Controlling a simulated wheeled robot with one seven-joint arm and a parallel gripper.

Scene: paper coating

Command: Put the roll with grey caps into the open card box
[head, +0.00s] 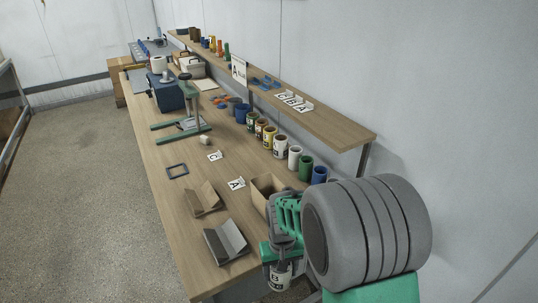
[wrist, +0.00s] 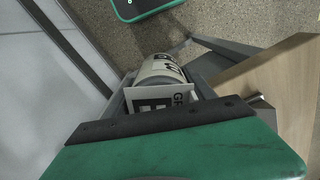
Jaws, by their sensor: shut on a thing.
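My gripper (head: 281,258) is shut on a white roll (head: 278,279) with black lettering, at the lower right of the head view. The roll also shows between the fingers in the wrist view (wrist: 163,70), with letters beginning "GR" on its label. Its caps are mostly hidden, so I cannot tell their colour surely. The open card box (head: 258,199) stands on the bench just behind and left of my gripper. The arm covers part of the box, and its inside looks empty where I can see it.
Two angled stands, one brown (head: 205,200) and one grey (head: 226,242), sit left of the box. Several tins, including a green one (head: 305,168), line the shelf side. A raised shelf (head: 340,127) runs along the wall.

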